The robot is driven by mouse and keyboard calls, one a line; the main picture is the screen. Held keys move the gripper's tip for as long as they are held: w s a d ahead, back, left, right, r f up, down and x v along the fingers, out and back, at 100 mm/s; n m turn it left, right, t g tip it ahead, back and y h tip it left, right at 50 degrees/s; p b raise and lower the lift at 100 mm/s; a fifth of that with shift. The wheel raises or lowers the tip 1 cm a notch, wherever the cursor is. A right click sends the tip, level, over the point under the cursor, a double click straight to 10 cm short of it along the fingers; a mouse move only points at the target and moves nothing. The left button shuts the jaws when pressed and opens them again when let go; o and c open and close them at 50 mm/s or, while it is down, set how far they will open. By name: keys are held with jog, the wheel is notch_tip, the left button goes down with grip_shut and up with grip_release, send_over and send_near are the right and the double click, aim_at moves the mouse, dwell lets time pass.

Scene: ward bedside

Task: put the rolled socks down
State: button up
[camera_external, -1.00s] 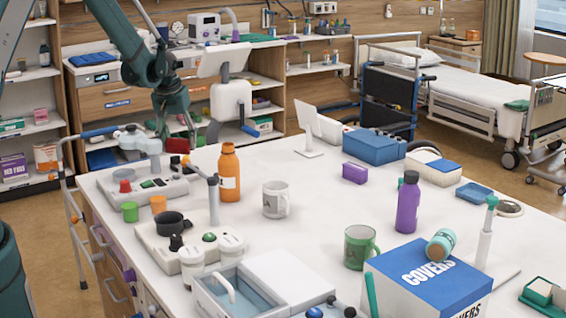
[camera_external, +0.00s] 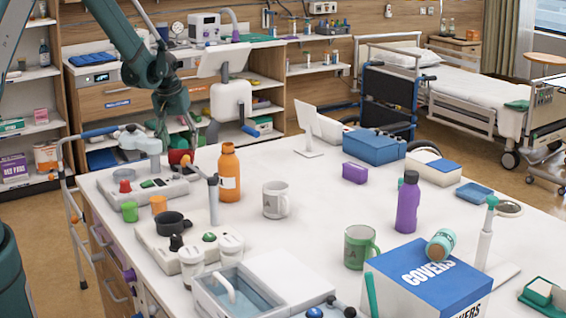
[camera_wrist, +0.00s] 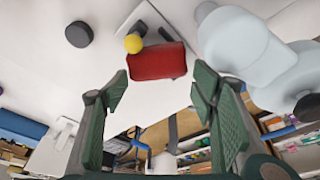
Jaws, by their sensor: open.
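The rolled socks appear as a red bundle (camera_external: 180,157) at the far left end of the white table in the external view. In the wrist view the red bundle (camera_wrist: 158,62) lies just beyond my fingertips, on or close to the white top. My gripper (camera_wrist: 160,92) is open, with green fingers spread to either side and nothing between them. In the external view my gripper (camera_external: 183,142) is directly above the bundle. A yellow ball (camera_wrist: 133,43) is beside the bundle. Any contact under the bundle is hidden.
An orange bottle (camera_external: 229,172), a grey-white mug (camera_external: 275,200) and a white device panel (camera_external: 150,188) stand near my gripper. In the wrist view a large pale rounded object (camera_wrist: 240,45) is close on the right. The table (camera_external: 320,225) is clear in its middle.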

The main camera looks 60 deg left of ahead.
jog(key=v, duration=1.2)
jog(key=shift+r, duration=0.3)
dwell(0.6)
jog(key=s+d+r+m+t, duration=0.1)
jog(key=s+d+r, duration=0.2)
jog(key=d+r, duration=0.35)
jog(key=s+d+r+m, duration=0.2)
jog(key=s+d+r, duration=0.2)
jog(key=d, duration=0.5)
jog(key=s+d+r+m+t, duration=0.1)
jog(key=s+d+r, duration=0.2)
jog(key=d+r, duration=0.35)
jog(key=s+d+m+t+h, duration=0.2)
jog(key=s+d+m, duration=0.3)
jog(key=s+d, duration=1.5)
jog(key=shift+s+d+f+t, duration=0.25)
jog(key=shift+s+f+t, duration=0.15)
jog(key=shift+s+f, duration=0.1)
